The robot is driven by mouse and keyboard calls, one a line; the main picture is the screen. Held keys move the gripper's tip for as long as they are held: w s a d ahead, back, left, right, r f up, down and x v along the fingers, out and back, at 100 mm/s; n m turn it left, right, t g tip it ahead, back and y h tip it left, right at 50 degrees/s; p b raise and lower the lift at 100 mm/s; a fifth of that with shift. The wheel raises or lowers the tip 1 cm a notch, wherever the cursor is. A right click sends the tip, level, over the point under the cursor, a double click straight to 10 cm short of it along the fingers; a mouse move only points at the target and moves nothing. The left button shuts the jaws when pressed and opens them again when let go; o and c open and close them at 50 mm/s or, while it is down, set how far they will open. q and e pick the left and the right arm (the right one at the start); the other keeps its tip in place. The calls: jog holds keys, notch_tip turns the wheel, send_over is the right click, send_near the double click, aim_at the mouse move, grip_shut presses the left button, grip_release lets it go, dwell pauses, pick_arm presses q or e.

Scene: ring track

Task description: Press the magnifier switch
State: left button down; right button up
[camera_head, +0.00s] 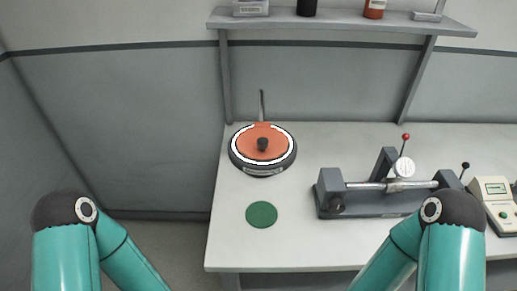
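A round dark device (236,158) with a bright white ring, an orange face and a black knob in its middle stands near the back left of the table. A thin grey stalk rises behind it. It looks like the magnifier, but I cannot tell for sure. A small pale strip shows on its front rim. I cannot make out which part is the switch. My two teal arms show at the bottom left and bottom right, bent at dark joints. Both my grippers are out of view below the picture, so nothing they do can be seen.
The white table (300,258) bears a green disc (262,215), a grey fixture (330,194) with a rod, dial and red-tipped lever, and a cream box (491,189) with a display. A shelf (340,21) with bottles hangs above.

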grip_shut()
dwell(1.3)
